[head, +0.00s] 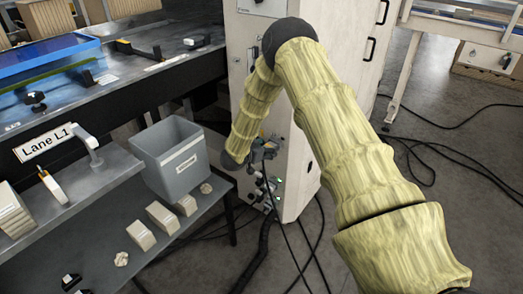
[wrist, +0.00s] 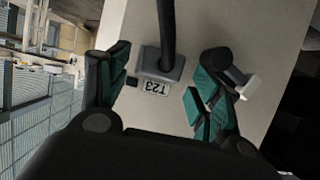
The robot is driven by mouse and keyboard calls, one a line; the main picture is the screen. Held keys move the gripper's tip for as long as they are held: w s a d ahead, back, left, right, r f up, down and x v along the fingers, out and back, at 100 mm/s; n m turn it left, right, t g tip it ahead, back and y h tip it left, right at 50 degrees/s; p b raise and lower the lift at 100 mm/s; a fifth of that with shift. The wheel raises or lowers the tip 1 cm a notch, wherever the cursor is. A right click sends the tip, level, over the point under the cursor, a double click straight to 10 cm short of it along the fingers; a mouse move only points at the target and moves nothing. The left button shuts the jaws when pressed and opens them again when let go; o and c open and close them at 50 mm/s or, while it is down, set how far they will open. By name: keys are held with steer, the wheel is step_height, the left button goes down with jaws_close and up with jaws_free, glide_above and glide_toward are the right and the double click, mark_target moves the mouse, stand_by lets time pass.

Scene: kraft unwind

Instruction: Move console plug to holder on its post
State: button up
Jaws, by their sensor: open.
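In the wrist view a grey plug-like block (wrist: 162,65) with a thick black cable sits against a pale panel (wrist: 210,25), above an upside-down label reading T23. My gripper (wrist: 158,78) is open, with one teal-padded finger on each side of the block and a gap visible on both sides. In the head view my gripper (head: 263,150) is at the pale cabinet's (head: 250,90) front, just above several small connectors (head: 264,187) with hanging cables. I cannot tell the holder and its post apart there; my arm hides part of the cabinet.
A grey bin (head: 172,165), pale blocks (head: 162,217) and crumpled scraps stand on the lower shelf at left. The bench (head: 150,85) with the Lane L1 sign is above it. Loose black cables (head: 430,150) lie on the floor at right. A small white-ended part (wrist: 250,87) is beside the right finger.

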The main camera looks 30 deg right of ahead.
steer(key=shift+x, duration=0.85)
steer(key=c, duration=1.3)
steer(key=shift+s+a, duration=0.1)
steer(key=shift+a, duration=0.2)
steer(key=shift+s+a+p, duration=0.25)
steer(key=shift+s+a, duration=0.1)
steer(key=shift+a, duration=0.5)
steer(key=shift+s+a+p, duration=0.25)
steer(key=shift+s+a, duration=0.15)
steer(key=shift+a, duration=0.45)
steer(key=shift+s+a+p, duration=0.25)
steer(key=shift+s+a, duration=0.1)
steer(key=shift+a, duration=0.5)
